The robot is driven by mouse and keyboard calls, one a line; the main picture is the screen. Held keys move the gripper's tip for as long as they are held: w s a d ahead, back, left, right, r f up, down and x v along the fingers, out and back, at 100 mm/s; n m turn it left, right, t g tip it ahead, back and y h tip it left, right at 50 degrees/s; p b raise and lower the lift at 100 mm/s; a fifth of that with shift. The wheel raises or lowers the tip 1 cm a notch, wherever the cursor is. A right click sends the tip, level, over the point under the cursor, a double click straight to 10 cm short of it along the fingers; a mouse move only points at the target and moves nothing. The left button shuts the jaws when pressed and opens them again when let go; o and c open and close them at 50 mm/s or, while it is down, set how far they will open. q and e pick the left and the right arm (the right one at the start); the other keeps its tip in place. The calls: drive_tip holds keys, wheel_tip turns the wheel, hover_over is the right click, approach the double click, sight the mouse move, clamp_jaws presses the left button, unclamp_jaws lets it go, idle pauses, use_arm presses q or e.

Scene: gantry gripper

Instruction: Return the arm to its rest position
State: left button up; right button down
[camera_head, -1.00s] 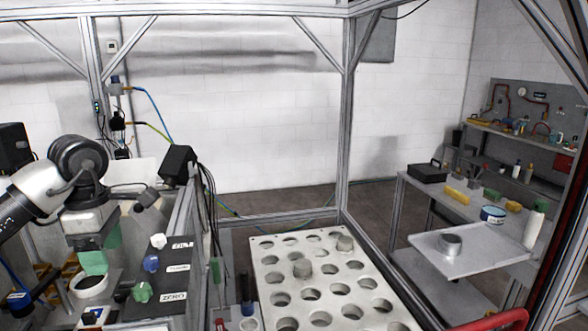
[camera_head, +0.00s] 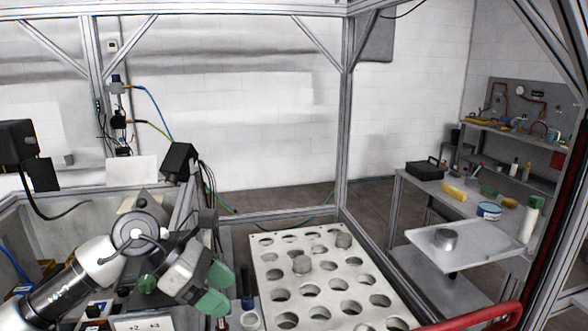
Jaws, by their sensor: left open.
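My left arm comes in from the lower left. Its gripper (camera_head: 222,288) has green fingertips, is tilted toward the right, and is open with nothing between the fingers. It shows just left of the light grey plate with rows of round holes (camera_head: 329,264), apart from it in the picture. My right gripper is not in view.
A bench (camera_head: 415,181) at the right carries a black box, bottles and a tin (camera_head: 489,211). A tray (camera_head: 490,251) there holds a grey round part (camera_head: 445,238). A metal frame post (camera_head: 345,140) stands behind the plate. A red rail (camera_head: 480,320) crosses the lower right.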

use_arm(q)
drive_tip(key=s+d+r+n+t+h, duration=0.35)
drive_tip(key=d+n+t+h, duration=0.25)
drive_tip(key=d+n+h, duration=0.4)
drive_tip(key=a+f+n+t+y, duration=0.65)
drive_tip(key=n+y, duration=0.25)
drive_tip(key=n, duration=0.7)
drive_tip(key=a+f+n+t+y, duration=0.5)
drive_tip(key=a+f+n+y, duration=0.3)
drive_tip(key=n, duration=0.8)
drive_tip(key=s+a+f+n+g+y, duration=0.1)
drive_tip(key=s+f+n+g, duration=0.2)
drive_tip(key=s+f+g, duration=0.35)
drive_tip(key=s+a+f+n+g, duration=0.1)
drive_tip(key=s+f+n+g, duration=0.2)
drive_tip(key=s, duration=0.6)
drive_tip(key=s+a+f+n+g+y, duration=0.1)
drive_tip(key=s+a+f+n+g, duration=0.15)
drive_tip(key=s+f+g, duration=0.4)
wheel_tip(320, 180, down, 24)
drive_tip(key=s+d, duration=0.1)
drive_tip(key=s+a+f, duration=0.3)
drive_tip(key=s+f, duration=1.3)
drive_tip(key=s, duration=0.1)
drive_tip(key=shift+f+g, duration=0.35)
drive_tip(key=shift+f, duration=0.05)
